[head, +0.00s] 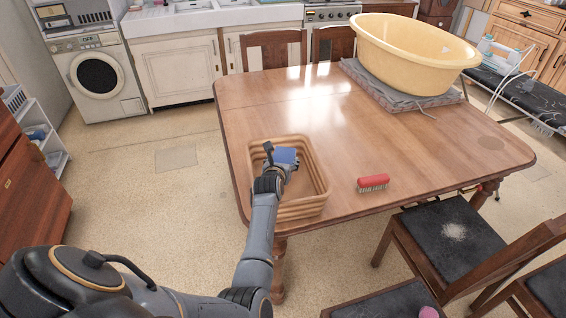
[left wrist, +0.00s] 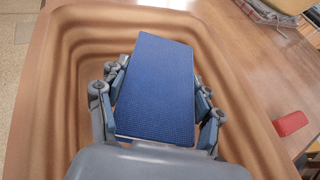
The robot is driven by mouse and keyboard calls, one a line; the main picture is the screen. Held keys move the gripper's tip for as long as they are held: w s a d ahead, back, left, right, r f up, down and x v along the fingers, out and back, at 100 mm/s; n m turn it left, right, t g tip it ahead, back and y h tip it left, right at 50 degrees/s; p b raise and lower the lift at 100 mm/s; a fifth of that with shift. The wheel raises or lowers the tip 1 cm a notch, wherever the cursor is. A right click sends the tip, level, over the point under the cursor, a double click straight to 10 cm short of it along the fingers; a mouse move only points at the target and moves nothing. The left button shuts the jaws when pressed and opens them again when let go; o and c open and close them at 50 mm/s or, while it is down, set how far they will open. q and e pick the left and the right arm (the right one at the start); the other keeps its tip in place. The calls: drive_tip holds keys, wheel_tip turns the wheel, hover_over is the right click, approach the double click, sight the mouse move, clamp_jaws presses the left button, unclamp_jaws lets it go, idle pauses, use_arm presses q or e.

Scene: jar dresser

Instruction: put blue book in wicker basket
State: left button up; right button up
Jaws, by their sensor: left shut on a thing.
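The blue book (head: 286,155) is held by my left gripper (head: 280,160) over the wicker basket (head: 318,172) on the wooden table. In the left wrist view the blue book (left wrist: 158,88) lies between both fingers of the left gripper (left wrist: 157,95), which is shut on it. The tan ribbed walls of the basket (left wrist: 65,75) surround the book and gripper in that view. I cannot tell whether the book touches the basket floor. My right gripper is not in view.
A red brush (head: 373,183) lies on the table (head: 350,120) right of the basket. A large yellow tub (head: 415,52) stands on a folded grey cloth (head: 400,90) at the table's far right. Chairs (head: 450,240) stand at the near right. The table's middle is clear.

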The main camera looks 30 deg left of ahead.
use_arm(q)
drive_tip(key=shift+f+b, duration=0.3)
drive_tip(key=shift+f, duration=0.25)
drive_tip(key=o, duration=1.5)
drive_tip(key=shift+c, duration=0.2)
